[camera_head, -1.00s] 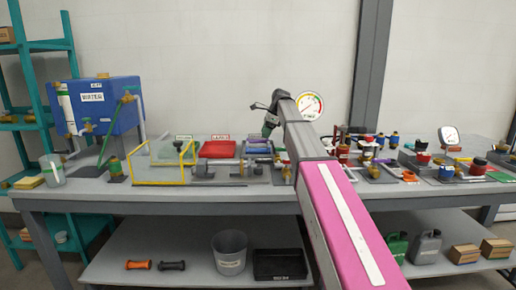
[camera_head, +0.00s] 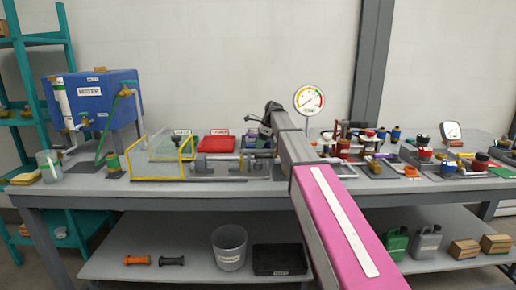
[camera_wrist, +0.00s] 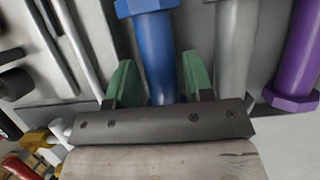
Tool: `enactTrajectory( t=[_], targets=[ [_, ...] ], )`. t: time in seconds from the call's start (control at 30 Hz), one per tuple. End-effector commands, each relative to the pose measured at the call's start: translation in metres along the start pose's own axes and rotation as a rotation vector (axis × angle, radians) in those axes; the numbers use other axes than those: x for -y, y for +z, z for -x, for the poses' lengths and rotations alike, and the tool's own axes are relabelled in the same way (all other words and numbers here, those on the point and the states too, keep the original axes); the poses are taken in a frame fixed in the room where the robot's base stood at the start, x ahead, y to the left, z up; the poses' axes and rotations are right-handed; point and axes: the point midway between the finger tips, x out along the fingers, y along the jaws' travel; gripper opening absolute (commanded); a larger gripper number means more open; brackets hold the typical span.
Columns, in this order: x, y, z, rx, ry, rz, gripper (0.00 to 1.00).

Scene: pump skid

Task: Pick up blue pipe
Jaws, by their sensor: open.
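The blue pipe (camera_wrist: 159,52) shows in the wrist view as a blue cylinder with a hexagonal collar at its upper end. My gripper (camera_wrist: 152,78) is open, with one green finger on each side of the blue pipe. The pipe's lower end is hidden behind the gripper body. Whether the fingers touch the pipe cannot be told. In the head view my gripper (camera_head: 262,130) is low over the bench, and the arm hides much of that area. The blue pipe cannot be made out there.
A grey pipe (camera_wrist: 236,50) lies close to the right finger, with a purple pipe (camera_wrist: 298,50) beyond it. A red tray (camera_head: 216,144) and a yellow frame (camera_head: 160,178) stand to the left on the bench (camera_head: 100,190). Several fittings crowd the bench at right.

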Motion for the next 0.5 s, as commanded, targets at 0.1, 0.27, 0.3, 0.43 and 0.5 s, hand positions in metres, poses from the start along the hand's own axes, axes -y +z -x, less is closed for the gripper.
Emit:
enactTrajectory(
  t=[0.1, 0.27, 0.3, 0.43, 0.5],
  targets=[
    [-0.0005, 0.0, -0.0151, 0.0, 0.001, 0.0, 0.47],
    [-0.0001, 0.0, -0.0177, 0.0, -0.001, -0.001, 0.47],
    [-0.0001, 0.0001, -0.0176, 0.0, -0.001, -0.001, 0.47],
    [-0.0002, 0.0001, -0.0174, 0.0, 0.0, -0.001, 0.21],
    [-0.0002, 0.0001, -0.0174, 0.0, 0.0, -0.001, 0.0]
  ],
)
